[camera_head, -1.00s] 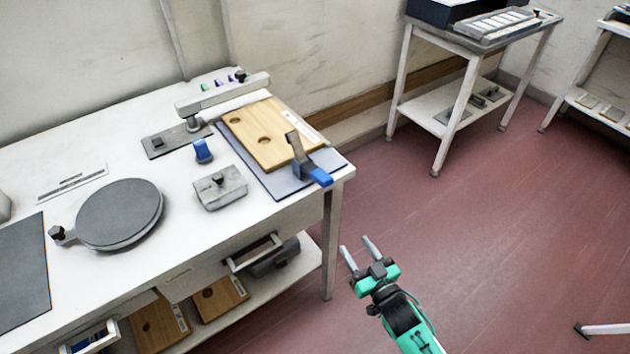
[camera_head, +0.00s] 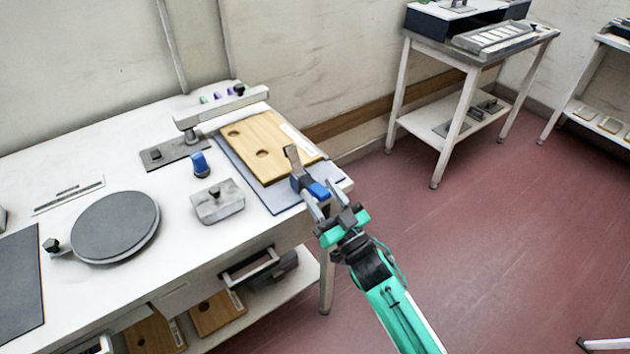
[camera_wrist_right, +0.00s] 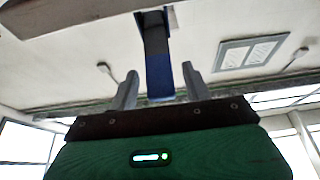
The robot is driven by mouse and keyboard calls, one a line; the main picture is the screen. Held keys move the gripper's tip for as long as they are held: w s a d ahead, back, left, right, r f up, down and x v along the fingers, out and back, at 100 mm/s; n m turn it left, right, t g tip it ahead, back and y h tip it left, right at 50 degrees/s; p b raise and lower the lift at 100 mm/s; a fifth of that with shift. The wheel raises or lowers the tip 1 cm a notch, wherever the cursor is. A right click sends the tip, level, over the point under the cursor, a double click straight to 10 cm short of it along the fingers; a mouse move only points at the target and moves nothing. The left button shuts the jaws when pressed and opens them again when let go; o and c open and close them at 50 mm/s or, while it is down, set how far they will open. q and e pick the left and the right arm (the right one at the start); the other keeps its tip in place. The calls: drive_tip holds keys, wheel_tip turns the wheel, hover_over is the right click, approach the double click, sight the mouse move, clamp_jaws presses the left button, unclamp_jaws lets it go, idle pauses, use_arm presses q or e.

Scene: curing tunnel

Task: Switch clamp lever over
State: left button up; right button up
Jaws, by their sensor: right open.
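The clamp lever has a grey upright arm and a blue handle (camera_head: 318,191) that sticks out over the table's right front corner. My right gripper (camera_head: 318,205) is open at this handle, with its fingers reaching up around it. In the right wrist view the blue lever handle (camera_wrist_right: 159,70) comes down between the two open grey fingers, with a gap on each side. My left gripper is not in view.
A grey block with a knob (camera_head: 218,203), a small blue-topped piece (camera_head: 199,163) and a round grey turntable (camera_head: 115,226) stand on the white table. A grey bar (camera_head: 222,105) spans behind the board. Red floor to the right is open.

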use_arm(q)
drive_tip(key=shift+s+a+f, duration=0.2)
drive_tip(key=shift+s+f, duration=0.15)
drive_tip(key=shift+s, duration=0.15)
use_arm(e)
drive_tip(key=shift+x, duration=1.45)
drive_tip(key=shift+c, duration=0.2)
clamp_jaws()
use_arm(q)
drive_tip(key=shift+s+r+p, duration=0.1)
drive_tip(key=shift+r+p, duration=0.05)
drive_tip(key=shift+p, duration=0.15)
